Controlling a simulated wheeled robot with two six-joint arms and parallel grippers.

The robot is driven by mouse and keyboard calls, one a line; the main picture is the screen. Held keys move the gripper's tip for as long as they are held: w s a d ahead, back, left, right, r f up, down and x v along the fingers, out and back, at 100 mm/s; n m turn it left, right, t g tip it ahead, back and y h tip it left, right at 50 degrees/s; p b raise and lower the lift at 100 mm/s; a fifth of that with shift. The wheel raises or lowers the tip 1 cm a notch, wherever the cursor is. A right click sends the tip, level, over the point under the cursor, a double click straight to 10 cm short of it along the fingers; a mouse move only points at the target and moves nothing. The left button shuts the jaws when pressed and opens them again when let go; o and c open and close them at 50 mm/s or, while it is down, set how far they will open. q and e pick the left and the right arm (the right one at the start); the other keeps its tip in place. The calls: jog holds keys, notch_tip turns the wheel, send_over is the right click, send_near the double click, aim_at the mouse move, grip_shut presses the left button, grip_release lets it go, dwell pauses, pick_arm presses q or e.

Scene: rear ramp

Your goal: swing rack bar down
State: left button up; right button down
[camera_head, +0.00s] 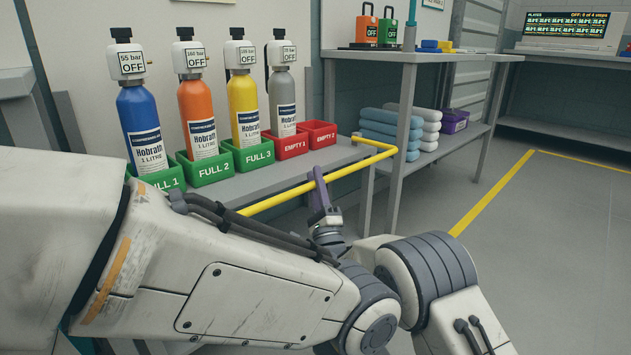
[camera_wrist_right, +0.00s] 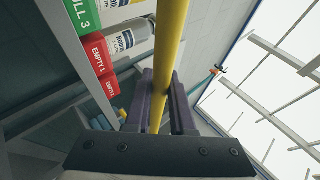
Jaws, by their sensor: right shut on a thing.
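The yellow rack bar (camera_head: 275,199) runs level along the front of the rack shelf, with its far end bent back toward the wall. My right gripper (camera_head: 319,184) is shut on the bar near the middle of its visible length. In the right wrist view the yellow bar (camera_wrist_right: 172,50) passes between the two purple fingers of the right gripper (camera_wrist_right: 164,95). The near end of the bar is hidden behind my arm. My left gripper is not in view.
Blue (camera_head: 140,120), orange (camera_head: 197,115), yellow (camera_head: 243,105) and grey (camera_head: 282,100) bottles stand behind the bar in green and red bins. An empty red bin (camera_head: 320,135) is beside them. A grey table (camera_head: 425,57) stands beyond. Open floor (camera_head: 560,210) lies to the right.

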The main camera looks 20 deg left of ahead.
jog(key=shift+w+d+r+t+h, duration=0.2)
jog(key=shift+d+t+h, duration=0.1)
jog(key=shift+d+h, duration=0.1)
jog(key=c, duration=0.8)
grip_release()
jog(key=shift+o, duration=0.2)
jog(key=shift+a+f, duration=0.15)
jog(key=shift+s, duration=0.1)
jog(key=shift+s+f+p, duration=0.25)
jog(key=shift+s+p, duration=0.05)
jog(key=shift+p, duration=0.05)
jog(key=p+v, duration=0.3)
jog(key=v, duration=0.6)
jog(key=shift+d+f+p, duration=0.2)
jog(key=shift+d+p, duration=0.15)
